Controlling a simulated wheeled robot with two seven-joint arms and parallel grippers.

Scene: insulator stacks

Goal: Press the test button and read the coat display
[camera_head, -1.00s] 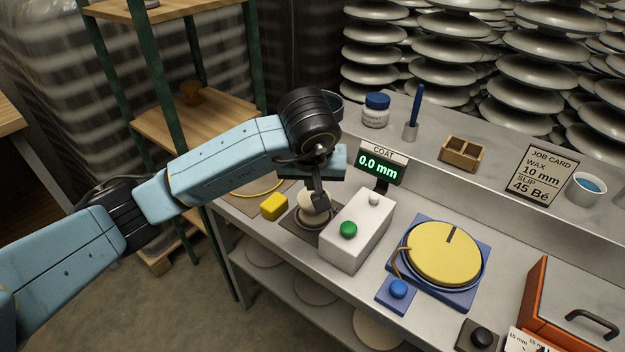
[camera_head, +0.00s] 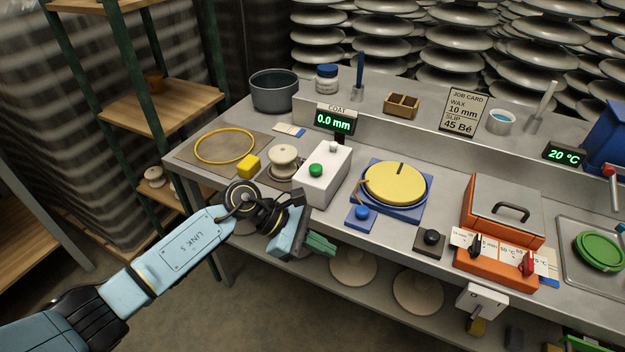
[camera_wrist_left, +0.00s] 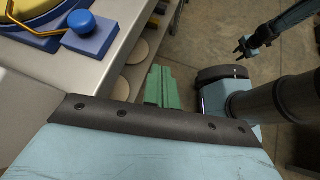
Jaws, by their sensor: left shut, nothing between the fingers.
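The coat display (camera_head: 334,121) stands on a post behind the white box and reads 0.0 mm in green. The white box (camera_head: 325,180) has a green button (camera_head: 316,170) on top and a small white knob (camera_head: 334,147) at its far end. A cream spool-shaped piece (camera_head: 283,158) stands on a round base left of the box. My left gripper (camera_head: 321,244) is shut and empty, low in front of the bench edge, apart from the box and buttons. Its green fingers also show in the left wrist view (camera_wrist_left: 159,86). My right gripper (camera_wrist_left: 245,48) is small there; its jaws are unclear.
A blue button (camera_head: 362,212) sits before the yellow turntable (camera_head: 394,184). A black button (camera_head: 432,237) lies farther right, near the orange-based box (camera_head: 500,265). A yellow block (camera_head: 248,166) is beside the spool. The bench's lower shelf (camera_head: 385,278) holds pale discs. Floor at front left is open.

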